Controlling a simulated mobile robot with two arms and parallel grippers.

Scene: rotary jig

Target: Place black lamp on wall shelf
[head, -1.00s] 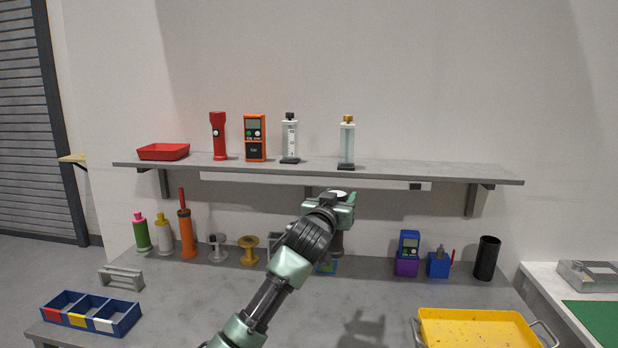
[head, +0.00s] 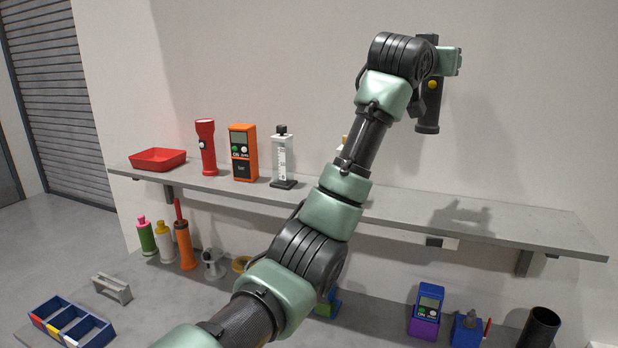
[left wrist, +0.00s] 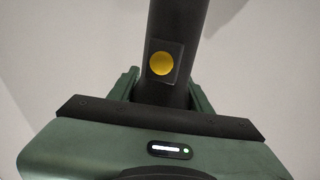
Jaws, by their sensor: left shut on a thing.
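The black lamp (head: 429,112) is a dark cylinder with a yellow button, upright in the head view. My left gripper (head: 436,64) is shut around its upper body and holds it in the air above the right part of the wall shelf (head: 545,228). In the left wrist view the lamp (left wrist: 176,28) stands between the fingers (left wrist: 165,88), with its button towards the camera. The lamp's foot is clear of the shelf, and a shadow falls on the shelf below. My right gripper is not in view.
On the shelf stand a red tray (head: 158,160), a red lamp (head: 206,147), an orange meter (head: 243,153) and a clear dispenser (head: 283,157). Another item (head: 343,146) is mostly hidden behind my arm. The shelf's right part is bare. Below, the bench holds a purple-based blue meter (head: 427,308) and a black cup (head: 540,330).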

